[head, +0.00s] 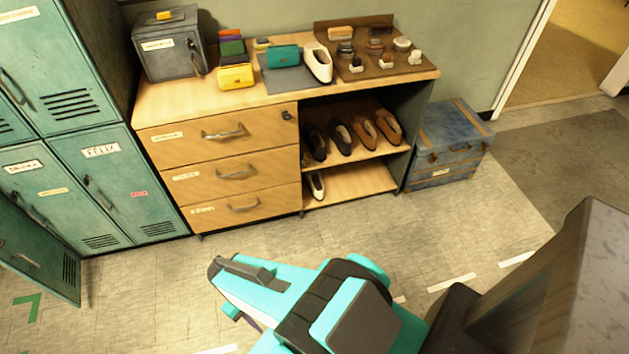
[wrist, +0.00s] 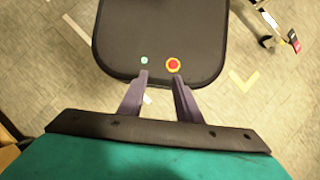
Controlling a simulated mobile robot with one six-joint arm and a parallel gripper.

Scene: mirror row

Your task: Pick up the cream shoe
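A second cream shoe (head: 317,186) sits at the left end of the cabinet's bottom shelf, partly in shadow. My gripper shows in the wrist view (wrist: 161,78), pointing down. Its two purple-grey fingers are apart with nothing between them. In the head view my teal arm is in the foreground, well short of the cabinet, and mostly hides the fingers. No shoe shows in the wrist view.
Dark and brown shoes (head: 362,135) fill the shelf above the lower cream shoe. A brown board (head: 385,68) with brushes and tins lies right of the upper one. Green lockers (head: 112,170) stand left, one door open low. A blue trunk (head: 447,150) stands right. Floor before the cabinet is clear.

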